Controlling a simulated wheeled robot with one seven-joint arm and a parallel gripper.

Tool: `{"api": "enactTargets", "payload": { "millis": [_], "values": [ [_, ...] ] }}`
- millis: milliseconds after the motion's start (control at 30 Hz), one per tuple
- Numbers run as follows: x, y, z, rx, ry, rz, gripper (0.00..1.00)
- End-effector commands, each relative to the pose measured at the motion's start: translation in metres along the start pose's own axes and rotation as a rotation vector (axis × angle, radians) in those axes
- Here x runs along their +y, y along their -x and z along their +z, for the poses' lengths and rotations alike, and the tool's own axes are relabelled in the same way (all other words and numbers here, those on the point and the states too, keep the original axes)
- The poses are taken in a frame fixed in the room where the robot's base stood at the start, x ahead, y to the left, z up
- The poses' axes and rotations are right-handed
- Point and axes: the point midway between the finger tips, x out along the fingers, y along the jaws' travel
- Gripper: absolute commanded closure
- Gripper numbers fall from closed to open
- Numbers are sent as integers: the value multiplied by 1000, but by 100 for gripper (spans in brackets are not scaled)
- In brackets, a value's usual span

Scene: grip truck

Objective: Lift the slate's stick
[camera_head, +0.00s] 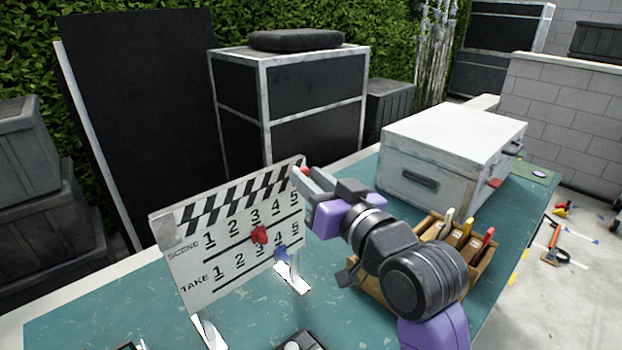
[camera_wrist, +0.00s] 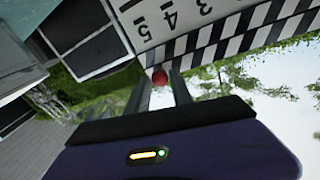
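The white slate (camera_head: 222,265) stands upright on the teal table, with numbers, the words SCENE and TAKE, a red marker and a blue marker. Its black-and-white striped stick (camera_head: 240,197) lies along the top edge and looks down against the board. A red knob (camera_head: 305,171) sits at the stick's right end; it also shows in the wrist view (camera_wrist: 159,77). My gripper (camera_head: 300,178) is at this end. In the wrist view, its two fingers (camera_wrist: 160,82) are apart, one on each side of the knob. Whether they touch it is not clear.
A wooden tool caddy (camera_head: 432,240) stands beneath and behind my arm. A white case (camera_head: 450,150) sits at the table's back right. Black crates (camera_head: 318,100) and a tall black panel (camera_head: 150,90) stand behind the table.

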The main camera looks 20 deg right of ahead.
Motion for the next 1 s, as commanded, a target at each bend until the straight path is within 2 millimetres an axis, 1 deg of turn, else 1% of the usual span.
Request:
{"api": "enactTargets", "payload": {
  "millis": [33, 100, 133, 1000],
  "values": [
    [0, 0, 0, 0, 0, 0, 85],
    [0, 0, 0, 0, 0, 0, 99],
    [0, 0, 0, 0, 0, 0, 100],
    [0, 0, 0, 0, 0, 0, 100]
  ]
}}
